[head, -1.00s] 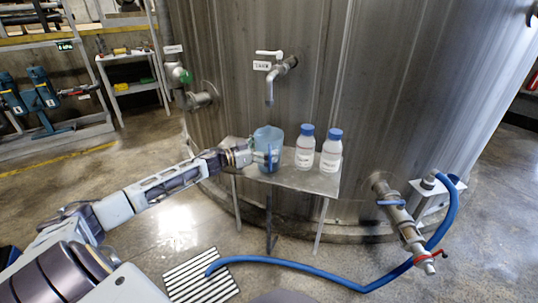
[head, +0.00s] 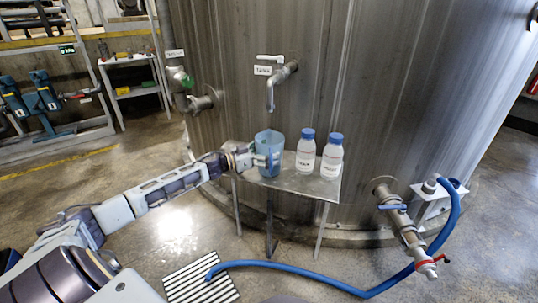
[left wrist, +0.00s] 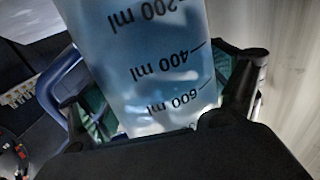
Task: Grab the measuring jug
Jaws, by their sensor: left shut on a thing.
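The measuring jug (head: 269,143) is translucent blue and stands upright at the left end of a small metal shelf (head: 310,186) by the tank. My left gripper (head: 262,160) reaches it from the left and is shut on it. In the left wrist view the jug (left wrist: 150,60) fills the middle, with upside-down volume marks. The left gripper's fingers (left wrist: 160,110) lie on both sides of it, and a blue handle (left wrist: 60,85) shows at the left. I cannot tell whether the jug's base touches the shelf. My right gripper is not in view.
Two white bottles with blue caps (head: 306,150) (head: 332,157) stand on the shelf right of the jug. A tap (head: 280,80) juts from the tank above.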

